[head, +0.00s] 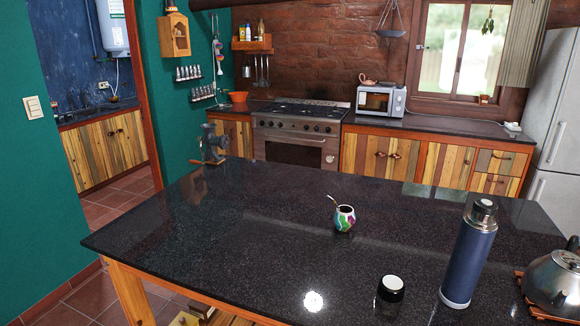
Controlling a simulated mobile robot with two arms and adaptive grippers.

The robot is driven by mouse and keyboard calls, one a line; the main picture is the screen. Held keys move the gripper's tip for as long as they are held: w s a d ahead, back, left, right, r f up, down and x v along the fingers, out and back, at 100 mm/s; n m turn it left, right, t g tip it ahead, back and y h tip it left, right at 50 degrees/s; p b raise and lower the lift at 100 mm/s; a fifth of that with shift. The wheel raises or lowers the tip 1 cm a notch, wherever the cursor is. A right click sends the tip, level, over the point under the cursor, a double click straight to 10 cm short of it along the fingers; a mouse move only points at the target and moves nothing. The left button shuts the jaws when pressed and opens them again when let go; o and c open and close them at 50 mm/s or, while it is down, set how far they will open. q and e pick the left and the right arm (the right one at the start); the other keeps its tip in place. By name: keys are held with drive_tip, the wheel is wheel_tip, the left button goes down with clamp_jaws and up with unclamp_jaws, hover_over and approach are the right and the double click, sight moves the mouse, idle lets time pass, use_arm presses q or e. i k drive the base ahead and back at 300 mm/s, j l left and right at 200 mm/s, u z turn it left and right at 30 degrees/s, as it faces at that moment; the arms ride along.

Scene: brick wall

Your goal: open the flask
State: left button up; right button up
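A tall dark blue flask (468,255) stands upright on the dark stone table (250,240), on the right side of the head view. Its top (483,210) is silvery with a dark cap on it. A small black cylindrical piece (391,290) with a white top face stands on the table to the left of the flask, apart from it; I cannot tell whether it belongs to the flask. Neither of my grippers is in view.
A colourful mate cup (345,218) with a metal straw stands mid-table. A steel kettle (555,282) sits at the right edge, close to the flask. A metal grinder (211,145) is at the far left corner. The table's left half is mostly clear.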

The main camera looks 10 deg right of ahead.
sight(477, 233)
drive_tip(key=z, duration=1.45)
